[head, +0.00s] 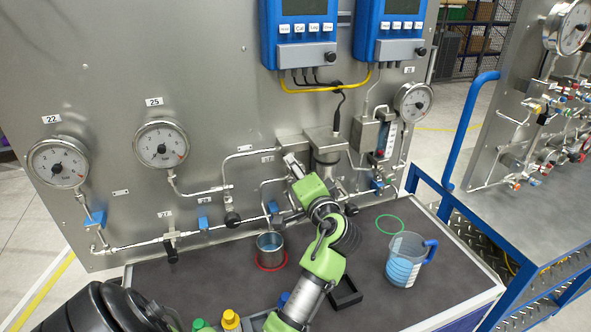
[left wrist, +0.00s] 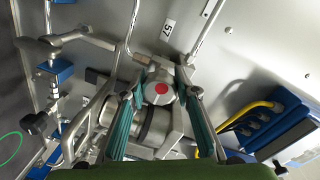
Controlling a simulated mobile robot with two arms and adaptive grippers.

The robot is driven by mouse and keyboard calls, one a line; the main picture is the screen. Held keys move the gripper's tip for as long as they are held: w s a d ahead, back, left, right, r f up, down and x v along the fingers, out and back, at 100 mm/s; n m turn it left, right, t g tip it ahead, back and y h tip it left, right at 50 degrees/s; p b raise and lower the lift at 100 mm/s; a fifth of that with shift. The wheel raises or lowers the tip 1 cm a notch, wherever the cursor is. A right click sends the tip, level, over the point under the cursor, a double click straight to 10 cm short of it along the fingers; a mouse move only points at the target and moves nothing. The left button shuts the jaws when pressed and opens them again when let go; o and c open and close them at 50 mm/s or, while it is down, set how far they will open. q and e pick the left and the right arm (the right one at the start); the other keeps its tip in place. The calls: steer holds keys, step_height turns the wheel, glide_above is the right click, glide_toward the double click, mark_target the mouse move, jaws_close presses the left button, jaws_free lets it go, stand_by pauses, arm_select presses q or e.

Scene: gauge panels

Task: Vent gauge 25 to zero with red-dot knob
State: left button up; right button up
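Gauge 25 (head: 161,145) is a round white dial under its number label on the panel's left half; its reading is too small to tell. My left gripper (head: 292,168) reaches up to the panel right of the gauge. In the left wrist view, a silver knob with a red dot (left wrist: 161,88) lies between the two fingertips of my left gripper (left wrist: 161,92), close to both. I cannot tell whether they touch it. The gripper hides the knob in the head view. My right gripper is not in view.
Gauge 22 (head: 58,163) is further left, and gauge 28 (head: 413,102) further right. A metal cup (head: 270,244), a measuring jug (head: 404,260) and a black tray (head: 345,292) stand on the bench (head: 210,279). Pipes and valves run around the gripper.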

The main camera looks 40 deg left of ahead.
arm_select(q)
steer(key=o, duration=0.3)
steer(key=shift+d, duration=0.1)
steer(key=v, duration=0.7)
steer(key=shift+d, duration=0.15)
steer(key=shift+f, duration=0.1)
stand_by(0.3)
